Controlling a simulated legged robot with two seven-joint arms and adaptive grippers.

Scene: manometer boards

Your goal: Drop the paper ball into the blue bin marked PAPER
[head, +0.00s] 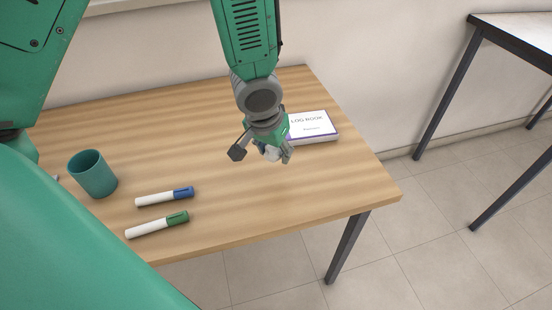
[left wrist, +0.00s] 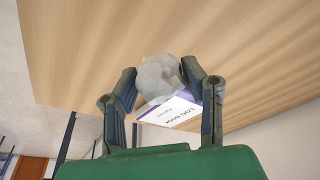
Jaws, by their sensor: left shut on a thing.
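The paper ball (left wrist: 159,78) is a crumpled whitish-grey lump between the fingers of my left gripper (left wrist: 158,84) in the left wrist view. In the head view, my left gripper (head: 273,154) is over the right part of the wooden table, just left of the log book. The paper ball shows there only as a small pale patch (head: 272,153) at the fingertips. The gripper is shut on the ball. I cannot tell its exact height above the table. The blue bin marked PAPER is in neither view. My right gripper is not in view.
On the wooden table (head: 340,190) are a white log book (head: 314,127), a teal cup (head: 93,174), a blue-capped marker (head: 165,196) and a green-capped marker (head: 157,224). Another table (head: 515,30) stands at the right. Tiled floor (head: 400,245) between them is clear.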

